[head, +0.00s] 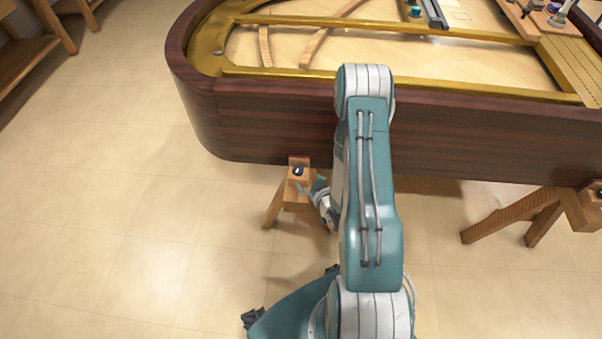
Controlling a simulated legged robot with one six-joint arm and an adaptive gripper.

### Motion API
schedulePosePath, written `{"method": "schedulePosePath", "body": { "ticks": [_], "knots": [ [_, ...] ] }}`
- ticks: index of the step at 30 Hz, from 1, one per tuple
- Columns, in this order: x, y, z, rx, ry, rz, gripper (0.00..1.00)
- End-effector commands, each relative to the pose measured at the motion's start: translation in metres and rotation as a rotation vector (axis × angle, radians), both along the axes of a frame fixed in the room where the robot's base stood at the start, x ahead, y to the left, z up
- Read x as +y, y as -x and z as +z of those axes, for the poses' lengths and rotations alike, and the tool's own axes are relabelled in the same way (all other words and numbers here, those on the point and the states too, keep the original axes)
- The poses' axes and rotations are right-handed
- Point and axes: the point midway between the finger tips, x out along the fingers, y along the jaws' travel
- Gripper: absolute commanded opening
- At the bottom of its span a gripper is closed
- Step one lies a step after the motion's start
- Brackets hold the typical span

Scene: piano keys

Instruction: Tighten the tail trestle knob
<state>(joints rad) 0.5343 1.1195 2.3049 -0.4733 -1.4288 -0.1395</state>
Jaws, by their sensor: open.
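The tail trestle (293,196) is a wooden stand under the rounded left end of the piano case. A small dark knob (298,172) sits on its upper block, just below the rim of the case. My gripper (306,186) is low beside the trestle, just below and to the right of the knob. It is small in the picture and partly hidden by my arm. Its fingers are open with nothing seen between them. I cannot tell whether a finger touches the knob or the trestle.
The dark wooden piano case (260,125) with its gold frame (300,74) spans the upper picture, above the gripper. A second trestle (530,212) stands at the right. Wooden furniture (25,50) is at the far left. The tiled floor (110,220) at the left is clear.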

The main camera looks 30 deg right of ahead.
Motion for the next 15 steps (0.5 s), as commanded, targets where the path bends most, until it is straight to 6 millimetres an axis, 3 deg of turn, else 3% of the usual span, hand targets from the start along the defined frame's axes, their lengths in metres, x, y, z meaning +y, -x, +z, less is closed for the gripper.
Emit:
{"method": "schedulePosePath", "body": {
  "ticks": [6,15],
  "knots": [
    [0.0,-0.037,-0.015,-0.001,0.001,0.001,0.87],
    [-0.001,-0.057,-0.024,0.0,-0.002,-0.001,0.87]
  ]
}}
